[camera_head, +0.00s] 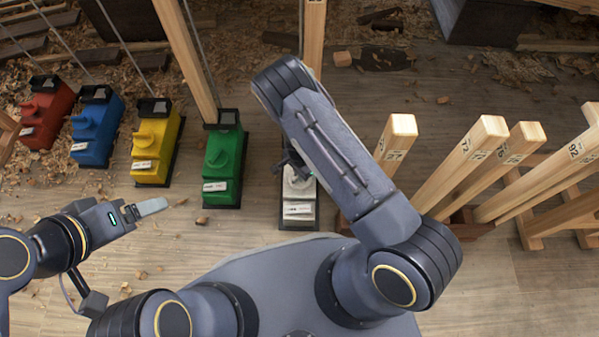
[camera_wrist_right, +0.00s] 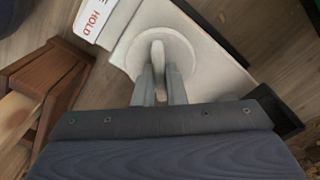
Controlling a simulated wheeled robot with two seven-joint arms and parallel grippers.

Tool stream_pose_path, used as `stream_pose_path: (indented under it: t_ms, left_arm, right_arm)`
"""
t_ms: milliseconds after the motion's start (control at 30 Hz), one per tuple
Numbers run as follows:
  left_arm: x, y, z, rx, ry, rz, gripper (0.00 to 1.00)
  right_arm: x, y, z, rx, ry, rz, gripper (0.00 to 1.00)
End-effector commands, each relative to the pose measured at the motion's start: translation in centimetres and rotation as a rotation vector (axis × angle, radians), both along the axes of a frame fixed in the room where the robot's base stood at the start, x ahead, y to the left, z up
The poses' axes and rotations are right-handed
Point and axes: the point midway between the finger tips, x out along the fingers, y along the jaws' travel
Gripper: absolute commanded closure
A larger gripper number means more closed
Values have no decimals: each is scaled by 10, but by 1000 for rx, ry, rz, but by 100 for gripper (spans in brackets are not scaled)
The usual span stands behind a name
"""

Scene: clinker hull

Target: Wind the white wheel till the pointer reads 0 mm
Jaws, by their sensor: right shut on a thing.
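In the right wrist view, the white wheel (camera_wrist_right: 133,48) is a round disc with a raised bar grip (camera_wrist_right: 158,52). My right fingers (camera_wrist_right: 160,88) are shut on that grip, one on each side. I cannot make out the pointer or a millimetre reading. My left gripper (camera_head: 152,207) hangs at lower left, empty, its finger gap unclear.
Green (camera_head: 224,160), yellow (camera_head: 155,150), blue (camera_head: 96,130) and red (camera_head: 45,115) units stand to the left. Several numbered wooden posts (camera_head: 470,155) rise at right, close to my right elbow. Wood shavings litter the floor. A brown wooden block (camera_wrist_right: 45,75) sits beside the white unit.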

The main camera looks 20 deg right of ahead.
Motion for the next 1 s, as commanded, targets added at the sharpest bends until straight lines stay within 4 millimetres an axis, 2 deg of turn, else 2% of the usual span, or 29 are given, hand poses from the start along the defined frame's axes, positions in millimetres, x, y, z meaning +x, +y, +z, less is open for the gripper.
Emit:
stream_pose_path:
  t_ms: [533, 567, 700, 1000]
  left_arm:
    - [0, 0, 0, 0, 0, 0, 20]
    - [0, 0, 0, 0, 0, 0, 20]
    - [0, 0, 0, 0, 0, 0, 20]
    - [0, 0, 1, 0, 0, 0, 20]
  right_arm:
    - [1, 0, 0, 1, -2, -29, 100]
    - [1, 0, 0, 1, -2, -29, 87]
    - [1, 0, 0, 0, -1, -28, 68]
    - [0, 0, 2, 0, -1, -26, 67]
